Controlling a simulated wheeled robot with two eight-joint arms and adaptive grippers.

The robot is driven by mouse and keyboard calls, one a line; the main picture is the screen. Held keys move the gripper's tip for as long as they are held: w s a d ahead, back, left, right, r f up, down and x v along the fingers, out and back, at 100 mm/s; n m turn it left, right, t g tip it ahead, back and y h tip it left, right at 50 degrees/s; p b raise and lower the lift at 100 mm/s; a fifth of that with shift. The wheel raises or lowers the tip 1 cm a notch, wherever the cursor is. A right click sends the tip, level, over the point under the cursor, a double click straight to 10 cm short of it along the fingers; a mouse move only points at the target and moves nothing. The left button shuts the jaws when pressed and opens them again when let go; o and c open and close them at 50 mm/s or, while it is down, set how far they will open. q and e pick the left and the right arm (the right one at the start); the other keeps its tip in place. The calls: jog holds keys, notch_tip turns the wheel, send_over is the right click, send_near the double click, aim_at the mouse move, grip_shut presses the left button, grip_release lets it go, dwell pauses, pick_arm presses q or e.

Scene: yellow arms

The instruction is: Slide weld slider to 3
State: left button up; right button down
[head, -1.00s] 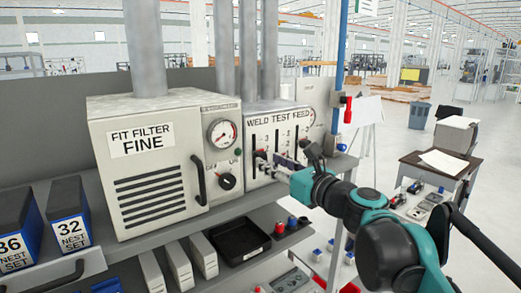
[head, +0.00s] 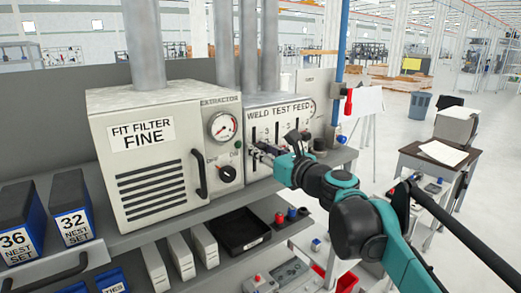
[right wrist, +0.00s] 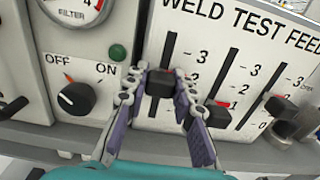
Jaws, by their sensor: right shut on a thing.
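The weld slider (right wrist: 158,83) is a dark knob in the leftmost vertical slot, under the word WELD on the white panel (head: 292,112). In the right wrist view it sits in the slot's middle part, about level with the 2 mark and below the 3. My right gripper (right wrist: 160,88) has its two fingers closed on either side of this knob. In the head view the right gripper (head: 258,152) reaches the panel from the right and hides the knob. My left gripper is not in view.
Test (right wrist: 218,115) and feed (right wrist: 278,104) sliders stand close to the right of the fingers. A grey filter cabinet with an on/off dial (right wrist: 75,98) is to the left. A shelf edge runs below the panel. A black tray (head: 238,232) sits lower.

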aim_at(253, 133)
notch_tip(253, 133, up, 4)
jog(key=shift+f+p, duration=0.2)
jog(key=shift+p, duration=0.75)
jog(key=shift+w, duration=0.1)
jog(key=c, duration=1.5)
grip_release()
jog(key=shift+c, duration=0.2)
jog(key=shift+f, duration=0.1)
jog(key=v, duration=1.2)
